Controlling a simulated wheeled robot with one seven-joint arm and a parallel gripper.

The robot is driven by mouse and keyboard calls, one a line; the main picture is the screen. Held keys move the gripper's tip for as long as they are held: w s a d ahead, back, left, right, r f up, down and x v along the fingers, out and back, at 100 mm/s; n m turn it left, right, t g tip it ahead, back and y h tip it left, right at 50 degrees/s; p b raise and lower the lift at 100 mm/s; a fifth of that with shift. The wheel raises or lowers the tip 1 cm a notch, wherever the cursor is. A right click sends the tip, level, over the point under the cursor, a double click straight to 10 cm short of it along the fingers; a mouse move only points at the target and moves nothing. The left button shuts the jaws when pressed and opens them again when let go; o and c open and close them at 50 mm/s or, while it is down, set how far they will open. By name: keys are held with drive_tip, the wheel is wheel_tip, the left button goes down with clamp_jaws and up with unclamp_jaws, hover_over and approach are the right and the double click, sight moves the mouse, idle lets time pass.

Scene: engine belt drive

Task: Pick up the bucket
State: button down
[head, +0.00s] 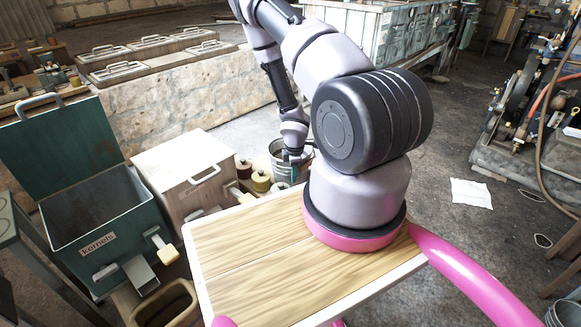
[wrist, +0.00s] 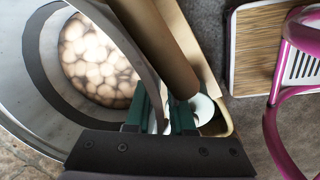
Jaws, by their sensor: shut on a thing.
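The grey metal bucket (head: 281,171) stands behind my wooden top in the head view, partly hidden by my arm. In the wrist view the bucket (wrist: 18,62) fills the left side, and pale rounded lumps (wrist: 95,65) show inside it. My gripper (head: 294,157) is at the bucket's rim in the head view. In the wrist view my gripper's teal fingers (wrist: 160,105) are shut on the edge of the bucket; the exact contact is partly hidden. I cannot tell whether the bucket is clear of the floor.
Yellowish spools (head: 261,182) sit just left of the bucket. A pale box (head: 180,165) and an open green bin (head: 95,225) labelled "kernels" stand farther left. A low stone wall (head: 180,98) runs behind.

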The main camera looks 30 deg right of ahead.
drive_tip(key=shift+w+r, duration=0.1)
idle(0.6)
wheel_tip(320, 180, up, 10)
drive_tip(key=shift+f, duration=0.1)
idle(0.4)
idle(1.0)
